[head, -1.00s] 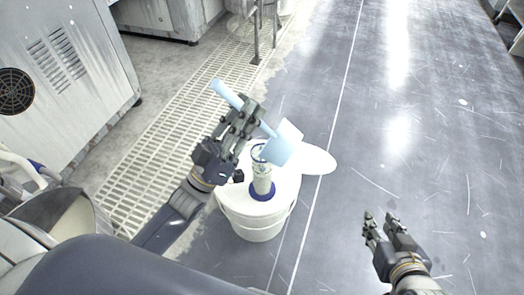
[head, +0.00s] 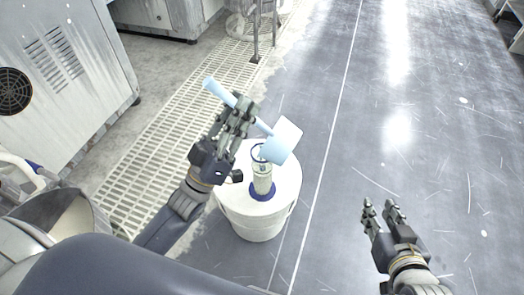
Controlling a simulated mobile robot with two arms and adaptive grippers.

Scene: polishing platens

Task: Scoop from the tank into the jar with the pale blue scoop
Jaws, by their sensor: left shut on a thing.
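The pale blue scoop (head: 281,141) is held in my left gripper (head: 241,112), which is shut on its handle. The handle sticks out to the upper left, and the square head is tilted, just above and right of the jar. The jar (head: 262,178) is a narrow, pale upright cylinder with a blue rim and a dark blue base, standing on a white bucket. The scoop head partly hides its top; I cannot tell what either holds. A round open grey vessel (head: 52,212), perhaps the tank, is at the lower left. My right gripper (head: 382,208) is open and empty over the floor.
The white bucket (head: 255,220) stands on the grey floor beside a white line. A pale floor grating (head: 150,130) runs to its left. A grey machine cabinet (head: 75,75) stands at the upper left.

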